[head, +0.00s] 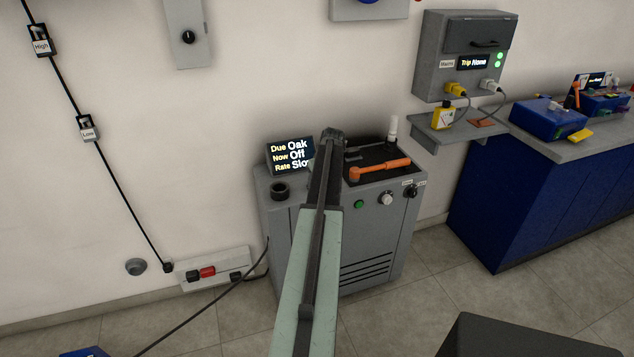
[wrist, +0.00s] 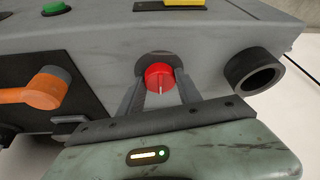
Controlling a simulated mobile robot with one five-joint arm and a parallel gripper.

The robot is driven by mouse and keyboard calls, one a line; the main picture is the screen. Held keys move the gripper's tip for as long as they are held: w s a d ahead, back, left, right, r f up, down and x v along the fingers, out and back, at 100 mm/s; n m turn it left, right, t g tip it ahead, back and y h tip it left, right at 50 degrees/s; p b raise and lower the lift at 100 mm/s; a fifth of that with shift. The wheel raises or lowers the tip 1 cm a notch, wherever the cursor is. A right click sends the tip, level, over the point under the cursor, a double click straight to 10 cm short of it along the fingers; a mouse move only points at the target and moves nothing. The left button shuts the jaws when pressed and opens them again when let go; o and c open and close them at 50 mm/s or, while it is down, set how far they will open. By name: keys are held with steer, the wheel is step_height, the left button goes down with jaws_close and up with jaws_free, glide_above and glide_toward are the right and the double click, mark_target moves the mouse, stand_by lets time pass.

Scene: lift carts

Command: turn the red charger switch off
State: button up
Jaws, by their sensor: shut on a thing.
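The red charger switch (wrist: 160,76) is a round red knob with a pale line pointing down in the wrist view. It sits on the top of the grey charger cabinet (wrist: 205,40). My gripper (wrist: 159,84) is shut on the knob, one dark finger on each side. In the head view my arm covers the switch and the fingertips. The cabinet's display (head: 290,155) there reads "Due Oak", "Now Off" and "Rate Slo", its last part cut off by my arm.
A black ring-shaped holder (wrist: 254,71) stands on one side of the switch. A green button (head: 360,204) and a silver knob (head: 386,199) are on the cabinet front. A blue workbench (head: 510,205) stands right.

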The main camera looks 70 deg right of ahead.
steer(key=shift+d, duration=0.15)
steer(key=o, duration=1.4)
steer(key=shift+c, duration=0.2)
steer(key=shift+r, duration=0.1)
steer(key=p+v, duration=0.7)
steer(key=shift+r, duration=0.25)
steer(key=shift+s, duration=0.15)
